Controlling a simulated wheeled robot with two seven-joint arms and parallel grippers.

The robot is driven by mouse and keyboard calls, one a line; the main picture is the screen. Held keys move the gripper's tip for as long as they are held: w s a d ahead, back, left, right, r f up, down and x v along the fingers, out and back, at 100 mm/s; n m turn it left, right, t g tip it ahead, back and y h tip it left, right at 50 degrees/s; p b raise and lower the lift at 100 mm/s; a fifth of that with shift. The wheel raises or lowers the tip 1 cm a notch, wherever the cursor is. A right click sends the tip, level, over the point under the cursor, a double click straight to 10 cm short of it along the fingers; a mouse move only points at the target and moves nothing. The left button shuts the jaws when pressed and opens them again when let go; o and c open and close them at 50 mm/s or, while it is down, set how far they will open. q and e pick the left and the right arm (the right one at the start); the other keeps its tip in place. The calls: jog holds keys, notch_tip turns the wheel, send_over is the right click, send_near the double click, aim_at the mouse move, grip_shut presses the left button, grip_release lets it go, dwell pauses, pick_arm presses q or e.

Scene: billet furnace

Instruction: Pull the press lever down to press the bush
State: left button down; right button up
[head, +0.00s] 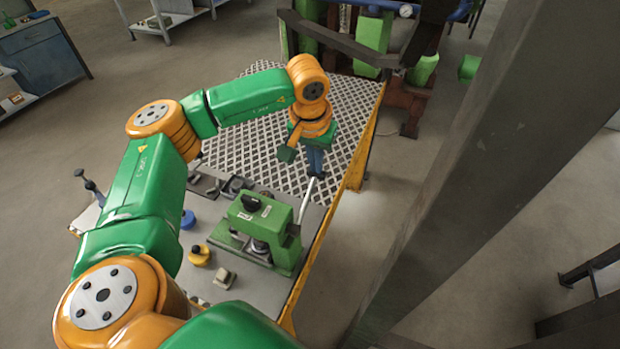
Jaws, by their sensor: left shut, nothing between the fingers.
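The green press (256,217) stands on the grey bench top (222,300), with a black knob on its top. Its silver lever (307,200) rises from the press's right side and leans up and away. My left gripper (316,172) points down at the lever's upper end. Its fingers are shut with nothing between them. I cannot tell whether they touch the lever. A metal round part (260,246) shows under the press head; I cannot tell whether it is the bush. My right gripper is out of view.
A blue knob-like part (188,219), a yellow round part (200,256) and a small pale block (225,278) sit left of the press. A checkered plate (262,155) lies behind it. A big dark beam (480,170) crosses the right side.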

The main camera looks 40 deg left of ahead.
pick_arm(q)
jog(key=shift+f, duration=0.15)
jog(key=shift+w+a+f, duration=0.1)
jog(key=shift+w+f, duration=0.1)
jog(key=shift+f, duration=0.1)
dwell(0.3)
jog(key=shift+f+b, duration=0.2)
jog(key=shift+b, duration=0.1)
jog(key=shift+w+f, duration=0.15)
jog(key=shift+f, duration=0.2)
jog(key=shift+w+f+b, duration=0.15)
jog(key=shift+f+b, duration=0.05)
jog(key=shift+b, duration=0.15)
dwell(0.4)
